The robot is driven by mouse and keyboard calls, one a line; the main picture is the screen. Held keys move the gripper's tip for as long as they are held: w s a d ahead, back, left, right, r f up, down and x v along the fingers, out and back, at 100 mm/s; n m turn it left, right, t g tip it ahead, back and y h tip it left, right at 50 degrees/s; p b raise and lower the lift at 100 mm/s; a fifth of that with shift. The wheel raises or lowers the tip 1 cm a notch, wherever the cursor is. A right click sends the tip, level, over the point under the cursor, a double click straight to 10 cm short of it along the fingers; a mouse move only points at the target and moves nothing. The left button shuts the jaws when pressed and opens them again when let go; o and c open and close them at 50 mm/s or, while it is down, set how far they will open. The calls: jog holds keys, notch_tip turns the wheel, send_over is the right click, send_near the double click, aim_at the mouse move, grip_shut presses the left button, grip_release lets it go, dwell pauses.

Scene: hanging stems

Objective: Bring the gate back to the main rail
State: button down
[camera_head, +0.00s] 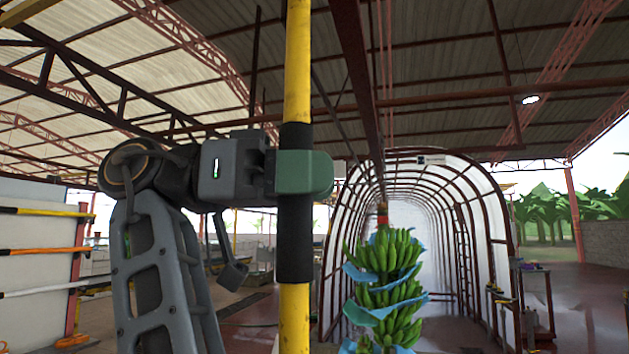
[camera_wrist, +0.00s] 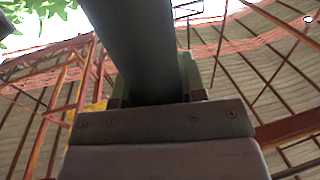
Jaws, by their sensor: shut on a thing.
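My gripper (camera_head: 305,173) is shut around the black sleeve (camera_head: 295,255) of an upright yellow pole (camera_head: 297,60). The pole runs past the top and bottom of the head view. In the wrist view the dark sleeve (camera_wrist: 130,45) fills the space between the jaws (camera_wrist: 155,92). A dark reddish overhead rail (camera_head: 356,60) runs away from me under the roof, just right of the pole. I cannot make out the gate or the pole's upper end in either view.
A green banana bunch (camera_head: 385,285) with blue sheets hangs right of the pole, before an arched tunnel frame (camera_head: 483,200). A white panel (camera_head: 38,255) with several coloured poles stands at left. A side table (camera_head: 537,290) stands at right. Floor (camera_head: 590,310) at far right looks clear.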

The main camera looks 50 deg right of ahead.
jog(key=shift+r, duration=0.1)
jog(key=c, duration=0.7)
grip_release()
